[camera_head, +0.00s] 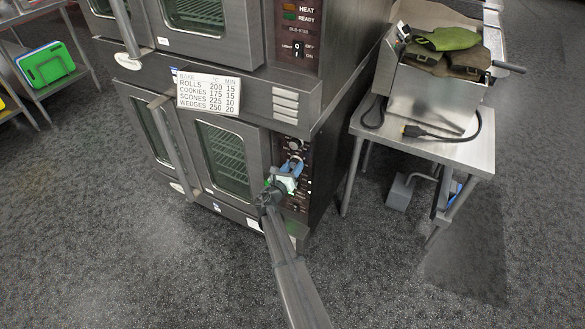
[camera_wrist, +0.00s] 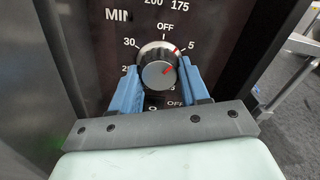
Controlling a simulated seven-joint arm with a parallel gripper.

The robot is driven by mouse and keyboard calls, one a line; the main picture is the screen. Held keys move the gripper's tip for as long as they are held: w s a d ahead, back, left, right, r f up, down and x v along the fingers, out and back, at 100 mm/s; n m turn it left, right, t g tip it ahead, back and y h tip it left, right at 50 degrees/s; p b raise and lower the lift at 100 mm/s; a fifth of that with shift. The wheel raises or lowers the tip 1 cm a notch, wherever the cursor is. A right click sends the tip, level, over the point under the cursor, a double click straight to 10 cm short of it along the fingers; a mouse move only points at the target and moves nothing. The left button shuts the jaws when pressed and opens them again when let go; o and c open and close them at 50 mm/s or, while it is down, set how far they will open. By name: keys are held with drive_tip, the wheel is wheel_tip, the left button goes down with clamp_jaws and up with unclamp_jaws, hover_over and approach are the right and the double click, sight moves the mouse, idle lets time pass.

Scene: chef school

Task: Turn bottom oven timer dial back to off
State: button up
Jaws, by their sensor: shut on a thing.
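The bottom oven timer dial (camera_wrist: 157,66) is a round silver knob in the wrist view, on a black panel marked MIN. OFF stands above it, 5 to its upper right and 30 to its left. Its red pointer line is turned to the upper right, close to the 5 mark. My gripper (camera_wrist: 160,76) has its two blue fingers on the left and right sides of the dial, shut on it. In the head view my gripper (camera_head: 291,166) is at the lower oven's control panel (camera_head: 300,190) and hides the dial there.
The lower oven (camera_head: 228,155) has its doors shut, with long handles to the left of the panel. Another knob (camera_head: 293,145) sits above my gripper. A steel table (camera_head: 440,150) with a fryer (camera_head: 432,95) and cable stands to the right. The floor in front is clear.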

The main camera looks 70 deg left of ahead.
drive_tip(key=n, duration=0.3)
drive_tip(key=shift+n, duration=2.2)
drive_tip(key=o, duration=1)
drive_tip(key=shift+o, duration=0.2)
drive_tip(key=v, duration=1.3)
drive_tip(key=shift+s+d, duration=0.2)
drive_tip(key=shift+d, duration=0.15)
drive_tip(key=shift+r, duration=0.1)
